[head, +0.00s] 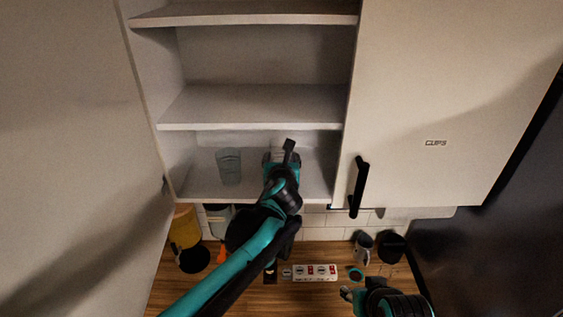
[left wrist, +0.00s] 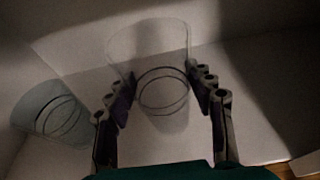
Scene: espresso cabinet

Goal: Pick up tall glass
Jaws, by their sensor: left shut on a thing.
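A clear tall glass (left wrist: 148,45) stands between the two fingers of my left gripper (left wrist: 160,88) in the left wrist view. The fingers are shut on its sides. In the head view my left gripper (head: 281,157) reaches into the lowest cabinet shelf (head: 315,180) and hides most of this glass. A second, bluish glass (head: 229,166) stands on the same shelf to the left, apart from the gripper; it also shows in the left wrist view (left wrist: 55,115). My right gripper (head: 348,294) is low over the counter at the bottom right, and its jaws are too small to judge.
An open cabinet door (head: 70,150) stands at the left. A closed door marked CUPS (head: 450,90), with a black handle (head: 359,187), is at the right. A middle shelf (head: 250,105) lies above. The counter (head: 225,275) holds a power strip (head: 315,273) and a mug (head: 363,247).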

